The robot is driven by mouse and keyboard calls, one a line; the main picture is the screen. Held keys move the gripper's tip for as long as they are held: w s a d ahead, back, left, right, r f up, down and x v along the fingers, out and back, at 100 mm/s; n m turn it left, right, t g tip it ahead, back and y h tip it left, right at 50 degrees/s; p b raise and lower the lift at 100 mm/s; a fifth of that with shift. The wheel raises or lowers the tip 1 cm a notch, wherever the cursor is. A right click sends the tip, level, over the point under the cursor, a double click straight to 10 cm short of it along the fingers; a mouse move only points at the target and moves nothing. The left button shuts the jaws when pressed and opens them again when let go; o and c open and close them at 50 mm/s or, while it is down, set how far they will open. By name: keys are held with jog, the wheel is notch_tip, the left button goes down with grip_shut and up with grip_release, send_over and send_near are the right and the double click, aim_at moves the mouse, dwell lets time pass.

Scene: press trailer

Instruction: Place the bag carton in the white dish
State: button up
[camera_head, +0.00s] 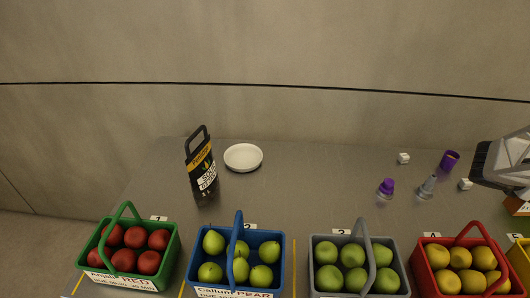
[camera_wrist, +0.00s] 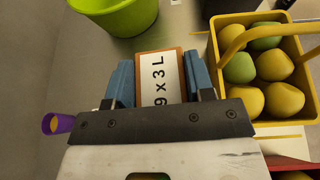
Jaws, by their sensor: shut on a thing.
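My gripper (camera_wrist: 158,68) is shut on a small orange-edged carton with a white label reading "9 x 3 L", which I take as the bag carton (camera_wrist: 160,82). The carton sits between the two blue fingers in the wrist view. In the head view my gripper (camera_head: 502,180) is at the right edge, and an orange part of the carton (camera_head: 515,205) shows below it. Whether the carton touches the table is unclear. The white dish (camera_head: 243,157) is round, shallow and empty, at the back left of the table, far from my gripper.
A tall black handled package (camera_head: 202,172) stands just left of the dish. Baskets of red fruit (camera_head: 129,248), pears (camera_head: 237,258), green apples (camera_head: 355,266) and yellow fruit (camera_head: 462,266) line the front. Purple-topped items (camera_head: 387,188) and small white cubes (camera_head: 403,158) stand toward the right. The middle is clear.

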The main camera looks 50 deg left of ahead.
jog(key=w+a+r+n+t+y, duration=0.1)
jog(key=a+n+t+y, duration=0.15)
jog(key=a, duration=0.75)
jog(key=w+a+r+n+t+y, duration=0.1)
jog(key=a+n+y, duration=0.3)
jog(key=a, duration=0.5)
jog(key=s+a+n+y, duration=0.3)
jog(key=a+y, duration=0.1)
jog(key=a, duration=0.6)
jog(key=s+a+n+y, duration=0.3)
jog(key=a+n+y, duration=0.1)
jog(key=a, duration=0.6)
jog(key=s+a+f+n+g+y, duration=0.2)
jog(key=s+a+f, duration=0.1)
jog(key=s+a, duration=1.3)
jog(key=s+a+f+n+g+y, duration=0.1)
jog(key=s+a+f+n+y, duration=0.1)
jog(key=s+a, duration=1.5)
jog(key=shift+a+f+g, duration=0.35)
jog(key=shift+a+f, duration=0.25)
jog(key=shift+f, duration=0.05)
jog(key=shift+f, duration=0.1)
jog(key=shift+f, duration=2.4)
jog(key=shift+f, duration=0.1)
